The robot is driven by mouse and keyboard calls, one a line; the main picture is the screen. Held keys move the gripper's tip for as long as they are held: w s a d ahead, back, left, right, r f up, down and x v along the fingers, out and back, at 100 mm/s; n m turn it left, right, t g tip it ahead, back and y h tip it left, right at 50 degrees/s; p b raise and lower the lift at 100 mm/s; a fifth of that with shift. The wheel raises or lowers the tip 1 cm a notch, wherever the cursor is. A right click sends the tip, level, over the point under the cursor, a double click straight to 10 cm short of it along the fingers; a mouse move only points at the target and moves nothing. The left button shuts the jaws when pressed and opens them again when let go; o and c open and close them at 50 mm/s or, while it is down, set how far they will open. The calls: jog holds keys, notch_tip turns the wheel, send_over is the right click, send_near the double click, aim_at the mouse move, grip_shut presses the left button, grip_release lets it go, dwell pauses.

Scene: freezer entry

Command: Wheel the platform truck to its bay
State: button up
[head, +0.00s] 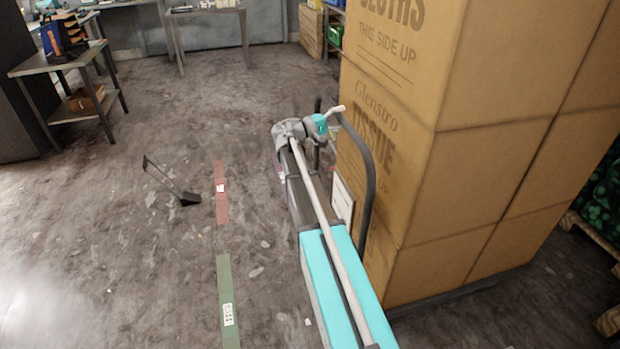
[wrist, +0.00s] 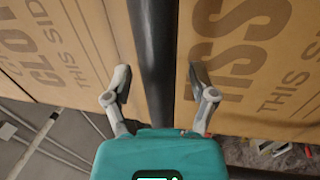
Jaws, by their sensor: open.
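The platform truck carries a tall stack of brown cartons (head: 400,200) on the right of the head view. Its dark deck edge (head: 465,292) shows low beneath them. Its dark tubular push handle (head: 369,165) rises on the near side of the cartons. My gripper (head: 338,113) is at the upper part of the handle. In the wrist view the handle bar (wrist: 155,60) runs between the two spread fingers of my gripper (wrist: 159,88). The fingers are open on either side of it, with a gap visible at the right. I cannot make out a bay for certain.
A red strip (head: 221,190) and a green strip (head: 228,300) lie on the floor to the left. A metal table (head: 62,66) is at the far left. Pallets (head: 597,238) lie at right. The middle floor is mostly clear.

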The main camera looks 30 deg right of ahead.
jog(key=shift+f+x, duration=0.15)
jog(key=shift+x, duration=0.75)
jog(key=shift+f+x, duration=0.2)
jog(key=shift+x, duration=0.7)
jog(key=shift+f+x, duration=0.15)
jog(key=shift+x, duration=0.8)
jog(key=b+v, duration=0.3)
jog(key=v, duration=1)
jog(key=s+a+f+t+y, duration=0.1)
jog(key=s+a+f+y, duration=0.3)
jog(key=f, duration=0.3)
jog(key=s+a+f+n+t+y+b, duration=0.1)
jog(key=s+a+f+y, duration=0.3)
jog(key=a+f, duration=0.2)
jog(key=s+a+f+n+t+y+b, duration=0.1)
jog(key=s+a+f+t+y, duration=0.1)
jog(key=f, duration=0.5)
jog(key=shift+s+a+f+y, duration=0.3)
jog(key=shift+s+a+y, duration=0.75)
jog(key=shift+a, duration=0.5)
jog(key=shift+s, duration=0.15)
